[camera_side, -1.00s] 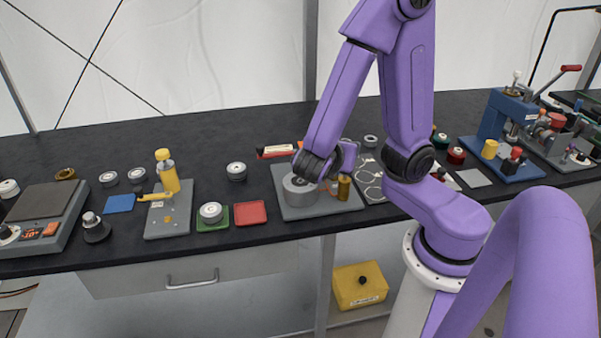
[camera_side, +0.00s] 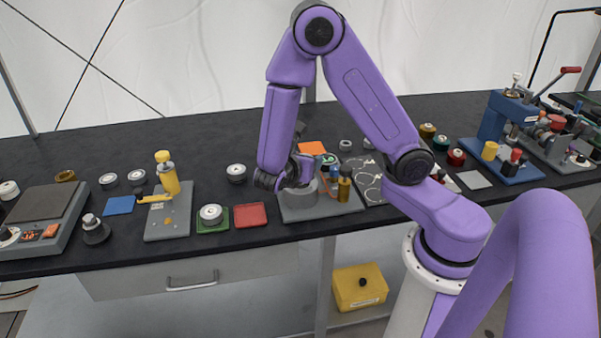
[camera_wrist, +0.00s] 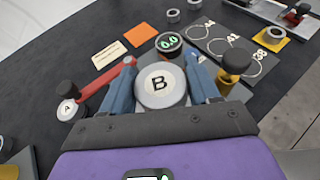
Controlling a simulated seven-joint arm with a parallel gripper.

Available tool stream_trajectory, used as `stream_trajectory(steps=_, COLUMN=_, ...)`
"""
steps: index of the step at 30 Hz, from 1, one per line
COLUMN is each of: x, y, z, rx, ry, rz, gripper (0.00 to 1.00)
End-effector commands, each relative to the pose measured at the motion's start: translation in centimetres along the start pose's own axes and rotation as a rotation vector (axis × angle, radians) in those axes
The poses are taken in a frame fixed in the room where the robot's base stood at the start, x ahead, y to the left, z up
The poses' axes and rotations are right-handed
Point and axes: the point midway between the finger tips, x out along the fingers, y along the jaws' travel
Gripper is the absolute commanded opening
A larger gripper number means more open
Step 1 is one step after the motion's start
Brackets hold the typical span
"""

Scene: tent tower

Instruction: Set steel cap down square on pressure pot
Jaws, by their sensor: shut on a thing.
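The pressure pot (camera_side: 298,204) is a grey cylinder on a grey base plate. My gripper (camera_side: 301,182) is directly over its top in the side view and hides the rim. In the wrist view the blue fingers of my gripper (camera_wrist: 161,80) are shut on the steel cap (camera_wrist: 160,84), a round silver disc marked B. The cap looks roughly level and over the pot, whose body it hides in that view. I cannot tell whether the cap touches the rim.
A red lever (camera_wrist: 112,87), a green-lit gauge (camera_wrist: 168,43) and a brass fitting with a black knob (camera_wrist: 235,62) crowd the pot. A disc marked A (camera_wrist: 67,110) is at left. A red tray (camera_side: 250,214) stands left of the pot plate.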

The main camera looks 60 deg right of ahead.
Motion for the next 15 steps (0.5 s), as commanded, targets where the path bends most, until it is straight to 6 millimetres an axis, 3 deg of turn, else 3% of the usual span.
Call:
stream_trajectory(steps=8, x=1.0, y=0.9, z=-1.1, rx=-0.002, ry=-0.001, rz=-0.003, gripper=0.19)
stream_trajectory(steps=15, x=1.9, y=0.9, z=-3.4, rx=-0.003, ry=-0.001, rz=0.0, gripper=0.19)
